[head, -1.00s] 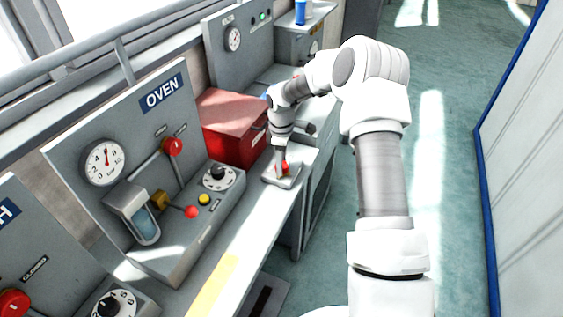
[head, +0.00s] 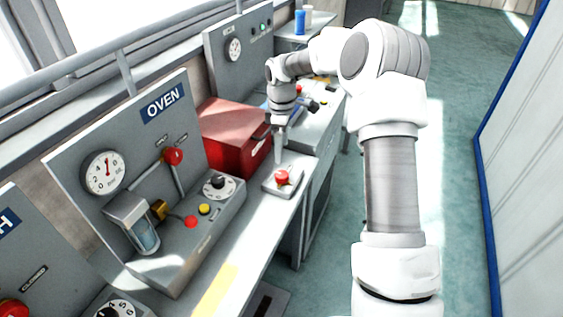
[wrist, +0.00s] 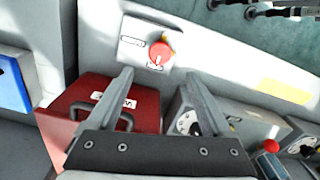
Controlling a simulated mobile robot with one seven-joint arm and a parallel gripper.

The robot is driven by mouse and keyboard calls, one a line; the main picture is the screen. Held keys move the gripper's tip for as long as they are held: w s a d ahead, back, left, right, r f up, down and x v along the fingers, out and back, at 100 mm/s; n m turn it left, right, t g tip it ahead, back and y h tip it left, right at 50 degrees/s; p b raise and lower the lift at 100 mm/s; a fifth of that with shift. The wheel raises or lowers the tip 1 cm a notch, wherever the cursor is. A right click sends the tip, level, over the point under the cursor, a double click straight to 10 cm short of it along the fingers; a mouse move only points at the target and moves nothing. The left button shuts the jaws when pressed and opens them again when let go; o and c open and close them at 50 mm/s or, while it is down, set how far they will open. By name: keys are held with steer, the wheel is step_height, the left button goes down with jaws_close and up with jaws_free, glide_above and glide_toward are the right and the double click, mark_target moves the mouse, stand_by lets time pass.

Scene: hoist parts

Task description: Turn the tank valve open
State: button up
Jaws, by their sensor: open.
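A red round knob (head: 282,177) sits on a small pale box on the bench, right of the oven panel. In the wrist view the knob (wrist: 160,53) shows a white mark on its face and small labels I cannot read. I cannot tell whether it is the tank valve. My gripper (head: 280,152) points down above and behind this box, apart from the knob. In the wrist view its two fingers are spread and empty, with the knob beyond the gap between their tips.
A red toolbox (head: 235,137) stands close beside my gripper. The oven panel (head: 130,160) carries a gauge, a red-knobbed lever and a dial. Another grey panel (head: 240,45) with a gauge stands farther back. A blue cup (head: 299,22) is at the far end. Floor to the right is clear.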

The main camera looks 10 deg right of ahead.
step_height(320, 180, up, 7)
steer(key=shift+r, duration=0.2)
stand_by(0.3)
steer(key=s+a+r+m+t+h, duration=0.1)
steer(key=s+r+m+t, duration=0.35)
steer(key=s+r, duration=1)
steer(key=s+f+m+t+y, duration=0.1)
steer(key=s+m, duration=0.7)
steer(key=s, duration=1.2)
steer(key=shift+s+d+f+m, duration=0.15)
steer(key=shift+d+f+m, duration=0.15)
steer(key=shift+f, duration=0.4)
